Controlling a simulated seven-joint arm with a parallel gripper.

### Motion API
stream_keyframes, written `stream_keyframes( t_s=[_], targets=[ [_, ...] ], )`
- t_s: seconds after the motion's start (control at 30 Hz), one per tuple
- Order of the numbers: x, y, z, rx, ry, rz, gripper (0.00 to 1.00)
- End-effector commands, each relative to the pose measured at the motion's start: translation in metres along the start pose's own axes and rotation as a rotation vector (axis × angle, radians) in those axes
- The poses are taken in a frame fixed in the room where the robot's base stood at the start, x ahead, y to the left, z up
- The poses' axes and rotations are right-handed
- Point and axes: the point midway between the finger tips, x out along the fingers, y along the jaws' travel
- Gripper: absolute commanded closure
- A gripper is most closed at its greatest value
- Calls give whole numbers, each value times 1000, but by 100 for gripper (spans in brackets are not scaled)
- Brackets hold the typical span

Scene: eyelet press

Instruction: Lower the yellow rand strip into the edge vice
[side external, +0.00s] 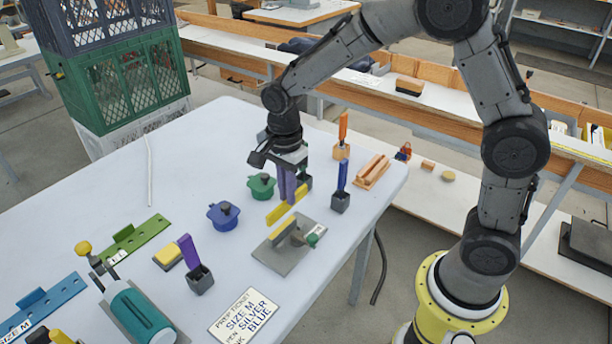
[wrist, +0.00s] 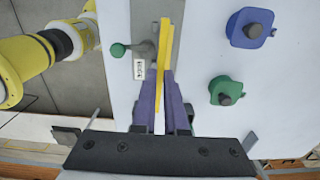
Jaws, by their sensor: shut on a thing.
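My gripper (side external: 287,190) has purple fingers and is shut on the yellow rand strip (side external: 287,206), pointing down over the table. In the wrist view the strip (wrist: 162,62) runs lengthwise out from between the fingers (wrist: 161,105). The edge vice (side external: 273,260) is a grey plate with a raised jaw and a green-knobbed handle, just in front of the strip in the side view. In the wrist view part of its plate (wrist: 176,20) shows behind the strip, with the green knob to the left. I cannot tell whether the strip touches the vice; its jaw gap is not clear.
A green pot (side external: 262,187) and a blue pot (side external: 223,216) stand left of the strip. A dark cup (side external: 341,203) with a blue-handled tool and a wooden block (side external: 372,171) stand to the right. A ticket card (side external: 244,316) lies in front. The table's right edge is close to the vice.

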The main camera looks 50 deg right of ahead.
Motion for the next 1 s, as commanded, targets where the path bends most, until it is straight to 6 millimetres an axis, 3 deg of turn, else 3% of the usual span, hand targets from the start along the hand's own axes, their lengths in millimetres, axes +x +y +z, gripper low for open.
stream_keyframes(
  t_s=[0.13,0.53,1.0],
  targets=[
    [-1,1,9,-25,0,-2,100],
    [2,1,8,-24,0,0,100],
    [36,1,8,-24,0,0,100]
  ],
)
